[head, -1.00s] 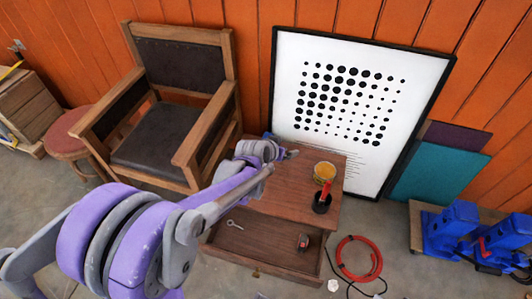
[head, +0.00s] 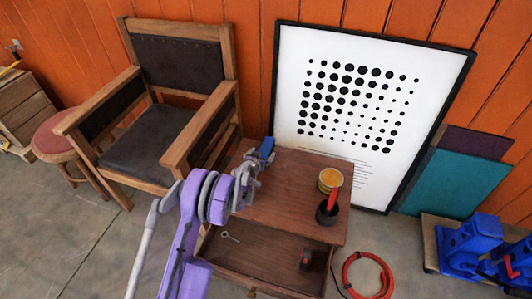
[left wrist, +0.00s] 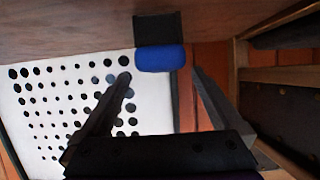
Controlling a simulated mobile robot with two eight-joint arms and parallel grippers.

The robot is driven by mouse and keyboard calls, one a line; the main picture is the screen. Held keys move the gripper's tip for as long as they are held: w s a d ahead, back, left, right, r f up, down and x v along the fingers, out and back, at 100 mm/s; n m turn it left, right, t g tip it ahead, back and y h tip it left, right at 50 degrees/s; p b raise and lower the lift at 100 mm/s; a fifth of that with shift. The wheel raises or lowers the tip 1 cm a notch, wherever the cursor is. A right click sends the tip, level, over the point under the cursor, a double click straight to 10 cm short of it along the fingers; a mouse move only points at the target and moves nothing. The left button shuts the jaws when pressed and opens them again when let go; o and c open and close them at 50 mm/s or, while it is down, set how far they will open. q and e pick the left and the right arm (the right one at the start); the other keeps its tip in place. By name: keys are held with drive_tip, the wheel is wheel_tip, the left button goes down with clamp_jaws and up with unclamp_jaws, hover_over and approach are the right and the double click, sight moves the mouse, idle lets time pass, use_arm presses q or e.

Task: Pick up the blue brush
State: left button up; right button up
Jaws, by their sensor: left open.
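The blue brush (head: 267,147) is at the back left edge of the small wooden table's top (head: 285,195). In the left wrist view its blue part (left wrist: 160,58) shows with a black part (left wrist: 158,28) against the wood. My left gripper (head: 260,162) is open, right beside the brush in the head view. In the left wrist view the two fingers (left wrist: 162,75) point towards the blue part, which lies just beyond and between their tips. No contact can be made out. My right gripper is not in view.
A yellow tin (head: 330,179) and a dark cup (head: 327,214) with a red handle stand on the table's right. Its open drawer (head: 265,262) holds a wrench. A wooden armchair (head: 190,140) stands left, a dotted picture (head: 370,60) behind, a red hose (head: 365,275) on the floor.

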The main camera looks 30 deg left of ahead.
sight(265, 149)
use_arm(q)
drive_tip(key=b+x, duration=0.1)
drive_tip(key=x, duration=0.5)
drive_tip(key=shift+w+a+r+b, duration=0.1)
drive_tip(key=shift+r+b, duration=0.1)
drive_tip(key=shift+b, duration=0.15)
drive_tip(key=shift+r, duration=0.1)
clamp_jaws()
